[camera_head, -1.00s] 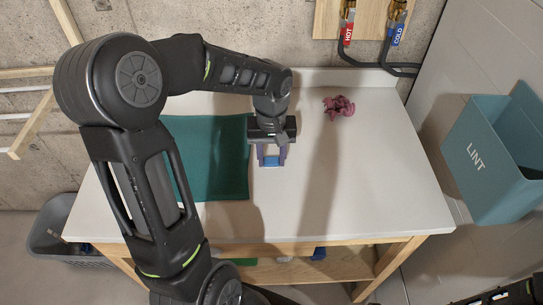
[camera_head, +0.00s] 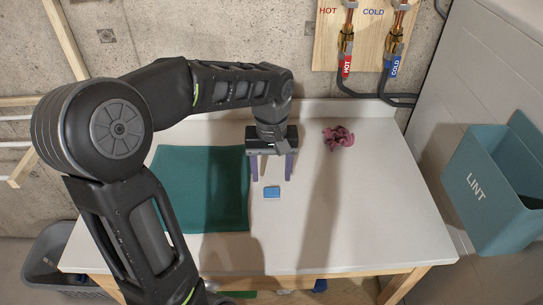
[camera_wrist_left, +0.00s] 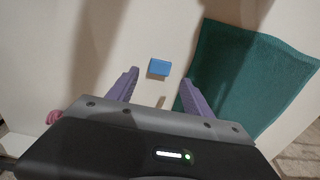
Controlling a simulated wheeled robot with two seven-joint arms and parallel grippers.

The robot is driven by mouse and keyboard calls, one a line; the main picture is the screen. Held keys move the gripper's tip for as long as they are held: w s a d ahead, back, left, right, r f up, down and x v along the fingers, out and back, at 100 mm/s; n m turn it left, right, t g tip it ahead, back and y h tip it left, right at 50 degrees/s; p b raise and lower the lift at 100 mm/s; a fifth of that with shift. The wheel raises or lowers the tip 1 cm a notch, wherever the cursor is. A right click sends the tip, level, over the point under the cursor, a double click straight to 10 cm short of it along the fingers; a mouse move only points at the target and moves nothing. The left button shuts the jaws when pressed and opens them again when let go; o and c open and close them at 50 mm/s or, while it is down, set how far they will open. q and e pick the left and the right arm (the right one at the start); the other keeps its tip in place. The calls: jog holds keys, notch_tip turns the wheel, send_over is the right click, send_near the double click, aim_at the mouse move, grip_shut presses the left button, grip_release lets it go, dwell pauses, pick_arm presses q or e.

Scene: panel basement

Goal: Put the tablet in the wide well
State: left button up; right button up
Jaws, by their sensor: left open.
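A small blue block (camera_head: 272,192), which I take for the tablet, lies flat on the white tabletop just right of the teal cloth. It also shows in the left wrist view (camera_wrist_left: 159,67), beyond the gap between the fingers. My left gripper (camera_head: 272,178) is open and empty, with its purple fingers spread. In the head view the fingertips are a little behind the block and apart from it. The fingers also show in the left wrist view (camera_wrist_left: 155,86). I see no wide well in either view. My right gripper is not in view.
A teal cloth (camera_head: 190,190) lies on the left of the white table (camera_head: 370,215). A crumpled pink cloth (camera_head: 338,137) lies at the back. The right of the tabletop is clear. A teal LINT bin (camera_head: 485,200) hangs at right; a grey basket (camera_head: 55,262) stands at lower left.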

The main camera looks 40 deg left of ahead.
aim_at(272, 192)
pick_arm(q)
notch_tip(272, 192, up, 6)
jog(key=shift+f, duration=0.1)
jog(key=shift+o, duration=0.2)
dwell(0.4)
jog(key=shift+o, duration=0.3)
notch_tip(272, 192, down, 5)
jog(key=shift+w+a+r, duration=0.1)
jog(key=shift+w+r, duration=0.05)
jog(key=shift+f, duration=1.25)
